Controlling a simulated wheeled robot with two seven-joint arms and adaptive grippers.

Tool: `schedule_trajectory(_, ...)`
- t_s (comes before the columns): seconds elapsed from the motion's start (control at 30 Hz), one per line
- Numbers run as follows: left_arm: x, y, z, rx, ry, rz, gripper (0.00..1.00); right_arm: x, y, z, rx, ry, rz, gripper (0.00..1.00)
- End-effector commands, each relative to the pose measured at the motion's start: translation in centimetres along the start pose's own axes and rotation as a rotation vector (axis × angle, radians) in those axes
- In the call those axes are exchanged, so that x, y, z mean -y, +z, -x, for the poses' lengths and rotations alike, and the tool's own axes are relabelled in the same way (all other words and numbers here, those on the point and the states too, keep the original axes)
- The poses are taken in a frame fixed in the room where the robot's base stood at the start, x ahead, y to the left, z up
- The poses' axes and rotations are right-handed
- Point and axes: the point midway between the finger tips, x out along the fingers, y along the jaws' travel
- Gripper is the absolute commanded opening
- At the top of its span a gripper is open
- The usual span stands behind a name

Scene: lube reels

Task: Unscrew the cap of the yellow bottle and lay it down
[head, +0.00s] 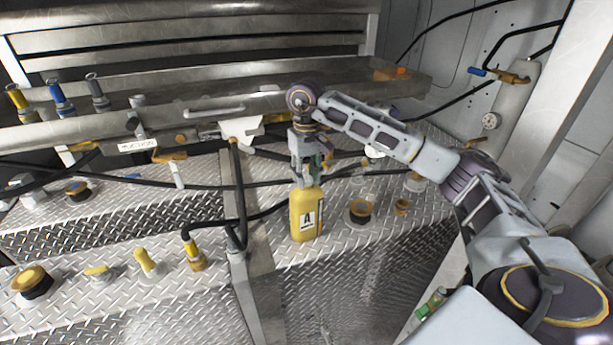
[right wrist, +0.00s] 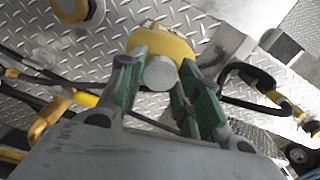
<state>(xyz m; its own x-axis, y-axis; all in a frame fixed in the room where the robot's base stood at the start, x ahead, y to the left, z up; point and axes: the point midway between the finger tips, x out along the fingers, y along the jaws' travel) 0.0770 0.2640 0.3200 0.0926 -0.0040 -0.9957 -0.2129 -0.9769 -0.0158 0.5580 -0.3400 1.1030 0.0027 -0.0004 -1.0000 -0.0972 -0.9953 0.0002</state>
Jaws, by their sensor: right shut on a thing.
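The yellow bottle (head: 306,215) with a black-and-white "A" label stands upright on the diamond-plate deck in the head view. My right gripper (head: 311,172) points down onto its top from above. In the right wrist view, the round grey cap (right wrist: 160,74) sits over the yellow bottle (right wrist: 178,47), between the green-padded fingers of my right gripper (right wrist: 164,88). The right gripper is shut on the cap. In the head view the gripper hides the cap. My left gripper is not in view.
A black-and-yellow round cap (head: 361,210) and a small orange fitting (head: 402,206) are right of the bottle. A black hose with a yellow end (head: 195,256) is to its left. A metal rail (head: 190,115) runs behind. Bare deck lies in front of the round cap.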

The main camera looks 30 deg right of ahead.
Motion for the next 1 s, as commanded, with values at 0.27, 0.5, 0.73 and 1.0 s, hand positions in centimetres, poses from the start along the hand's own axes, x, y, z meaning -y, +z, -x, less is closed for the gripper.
schedule_trajectory(0.27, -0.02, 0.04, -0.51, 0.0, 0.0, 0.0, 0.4, 0.09, 0.19, -0.6, 0.011, 0.001, 0.153, 0.12)
schedule_trajectory(0.5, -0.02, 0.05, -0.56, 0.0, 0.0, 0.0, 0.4, 0.1, 0.21, -0.61, 0.013, 0.001, 0.198, 0.12)
schedule_trajectory(0.73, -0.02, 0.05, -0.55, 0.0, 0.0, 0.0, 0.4, 0.1, 0.19, -0.58, 0.012, 0.001, 0.197, 0.45)
schedule_trajectory(1.0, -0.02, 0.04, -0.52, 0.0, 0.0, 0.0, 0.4, 0.04, 0.08, -0.26, 0.005, 0.0, 0.195, 0.59)
